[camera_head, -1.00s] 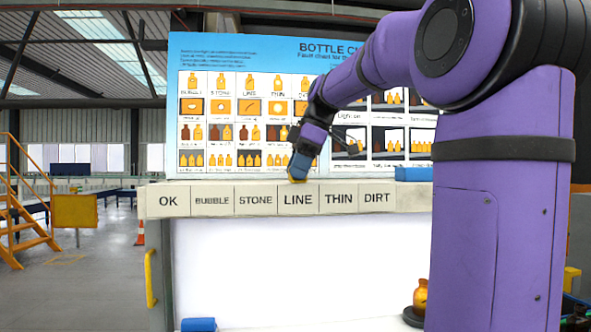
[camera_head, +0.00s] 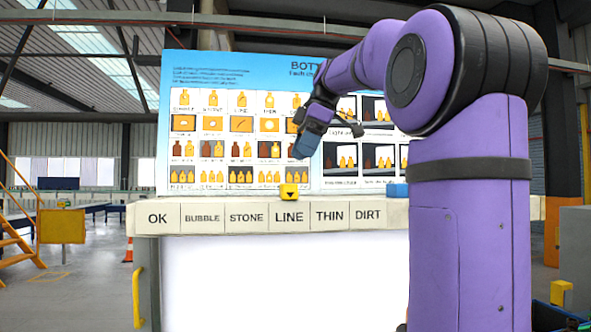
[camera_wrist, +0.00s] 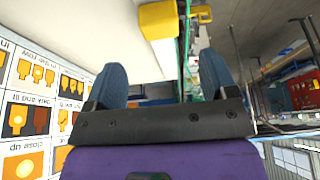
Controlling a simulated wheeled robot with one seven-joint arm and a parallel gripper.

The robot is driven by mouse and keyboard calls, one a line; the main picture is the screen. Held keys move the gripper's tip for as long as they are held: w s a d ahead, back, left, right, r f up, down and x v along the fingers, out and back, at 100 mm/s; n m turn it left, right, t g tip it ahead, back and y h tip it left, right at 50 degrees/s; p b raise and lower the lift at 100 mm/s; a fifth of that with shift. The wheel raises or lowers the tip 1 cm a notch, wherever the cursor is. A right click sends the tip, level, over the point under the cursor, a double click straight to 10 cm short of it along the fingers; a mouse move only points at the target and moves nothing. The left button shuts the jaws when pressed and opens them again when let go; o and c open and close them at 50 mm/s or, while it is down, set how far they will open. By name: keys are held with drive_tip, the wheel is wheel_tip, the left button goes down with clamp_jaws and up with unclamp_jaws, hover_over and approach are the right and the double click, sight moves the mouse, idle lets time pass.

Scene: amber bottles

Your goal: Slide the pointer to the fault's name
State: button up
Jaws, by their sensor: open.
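The yellow pointer (camera_head: 289,192) with a dark downward arrow sits on the top edge of the label strip, directly above the word LINE (camera_head: 289,217). The strip (camera_head: 143,219) reads OK, BUBBLE, STONE, LINE, THIN, DIRT from left to right. My gripper (camera_head: 305,147) is above the pointer and slightly to its right, in front of the chart, apart from it. In the wrist view my gripper (camera_wrist: 160,82) has its two blue fingers spread with nothing between them, and the yellow pointer (camera_wrist: 159,20) shows beyond the fingertips.
The bottle fault chart (camera_head: 225,75) stands behind the strip, with pictures of amber bottles. A blue block (camera_head: 397,190) rests on the ledge to the right of the pointer. The ledge between pointer and block is clear. A yellow handle (camera_head: 137,297) is at the left.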

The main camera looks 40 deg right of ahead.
drive_tip(key=shift+v, duration=0.95)
